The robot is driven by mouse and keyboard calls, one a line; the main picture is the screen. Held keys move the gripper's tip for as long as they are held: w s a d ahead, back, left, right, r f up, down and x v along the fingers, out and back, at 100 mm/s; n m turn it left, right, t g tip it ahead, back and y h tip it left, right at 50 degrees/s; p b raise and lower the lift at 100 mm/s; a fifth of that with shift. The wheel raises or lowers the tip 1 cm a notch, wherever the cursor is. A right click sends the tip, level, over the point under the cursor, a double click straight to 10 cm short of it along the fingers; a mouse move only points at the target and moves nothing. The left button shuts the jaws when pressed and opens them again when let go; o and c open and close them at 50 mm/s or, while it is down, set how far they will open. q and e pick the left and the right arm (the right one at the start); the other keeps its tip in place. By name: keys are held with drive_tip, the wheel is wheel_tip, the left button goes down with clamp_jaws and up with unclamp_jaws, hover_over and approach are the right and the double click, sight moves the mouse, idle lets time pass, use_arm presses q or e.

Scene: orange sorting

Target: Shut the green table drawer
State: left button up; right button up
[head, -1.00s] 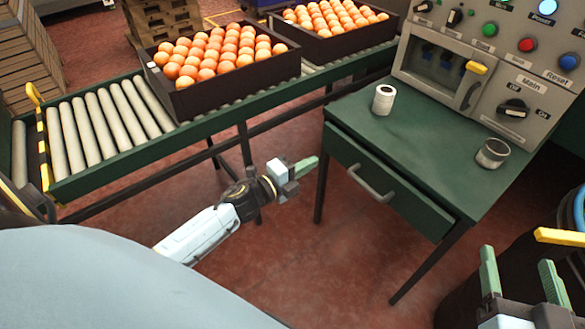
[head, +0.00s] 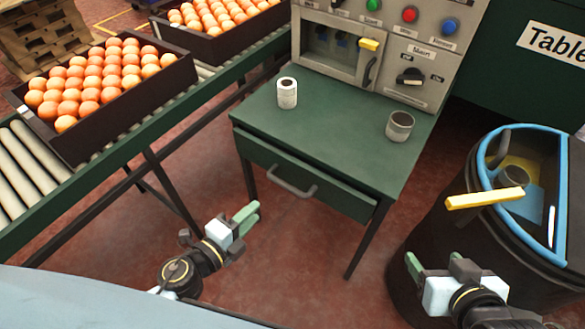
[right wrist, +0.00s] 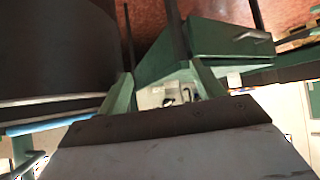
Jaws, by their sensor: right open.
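The green drawer (head: 325,187) sits under the green table top (head: 335,130) in the head view. Its front stands a little out from the table, most plainly at the right end. A grey bar handle (head: 292,188) is on its front. The drawer also shows at the top of the right wrist view (right wrist: 222,40), ahead of the fingers. My left gripper (head: 247,216) is below and left of the handle, apart from it; whether its fingers are parted is unclear. My right gripper (head: 438,262) is open and empty, right of the table and apart from the drawer.
A black bin (head: 440,225) with a blue rim stands right of the table, close to my right gripper. A white roll (head: 287,93) and a grey cup (head: 399,126) stand on the table. A roller conveyor (head: 120,150) with orange crates runs at left. Floor before the drawer is clear.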

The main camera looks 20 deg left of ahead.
use_arm(q)
approach(286, 184)
drive_tip(key=f+x, duration=0.1)
drive_tip(key=x, duration=0.2)
drive_tip(key=shift+x, duration=3.45)
use_arm(e)
drive_tip(key=shift+w+r, duration=0.15)
drive_tip(key=shift+w, duration=0.3)
use_arm(q)
drive_tip(key=shift+r, duration=0.1)
drive_tip(key=shift+c, duration=0.3)
clamp_jaws()
